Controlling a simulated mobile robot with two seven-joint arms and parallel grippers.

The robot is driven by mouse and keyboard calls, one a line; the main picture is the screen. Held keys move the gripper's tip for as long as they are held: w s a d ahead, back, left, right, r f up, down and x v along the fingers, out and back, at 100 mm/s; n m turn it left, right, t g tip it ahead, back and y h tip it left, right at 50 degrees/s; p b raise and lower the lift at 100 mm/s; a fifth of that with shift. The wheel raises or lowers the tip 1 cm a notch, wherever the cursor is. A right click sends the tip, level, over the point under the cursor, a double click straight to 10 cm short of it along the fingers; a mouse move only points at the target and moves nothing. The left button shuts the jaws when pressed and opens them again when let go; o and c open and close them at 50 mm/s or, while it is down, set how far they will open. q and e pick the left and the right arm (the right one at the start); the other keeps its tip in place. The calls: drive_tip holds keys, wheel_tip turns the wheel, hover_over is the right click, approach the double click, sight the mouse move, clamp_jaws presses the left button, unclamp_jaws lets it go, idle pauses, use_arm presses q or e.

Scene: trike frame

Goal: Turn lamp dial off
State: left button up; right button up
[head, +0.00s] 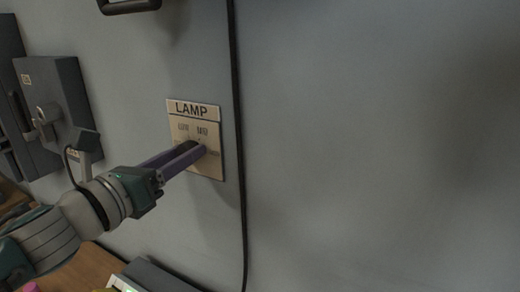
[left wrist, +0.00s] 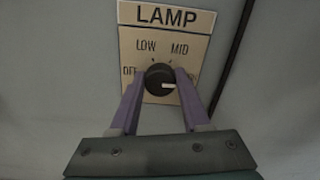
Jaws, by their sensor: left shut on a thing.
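The lamp panel (head: 213,168) is a beige plate on the grey wall, headed LAMP. In the left wrist view the panel (left wrist: 193,58) shows OFF at left, then LOW and MID above the dial. The round black dial (left wrist: 158,78) has a white pointer mark turned to the right, away from OFF. My left gripper (head: 194,149), with purple fingers, is shut on the dial, one finger on each side. In the head view the fingers mostly cover the dial. My right gripper is not in view.
A black cable (head: 238,140) runs down the wall just right of the panel. Grey boxes (head: 65,88) are mounted on the wall at left. A wooden surface (head: 80,268) lies below. The wall at right is bare.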

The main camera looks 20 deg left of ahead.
use_arm(q)
clamp_jaws()
drive_tip(key=shift+n, duration=0.3)
drive_tip(key=shift+d+f+n+p, duration=0.15)
drive_tip(key=shift+n+p, duration=0.2)
drive_tip(key=shift+n, duration=8.45)
drive_tip(key=shift+a+f+n+p, duration=0.1)
drive_tip(key=shift+n+p, duration=0.2)
drive_tip(key=shift+n, duration=8.5)
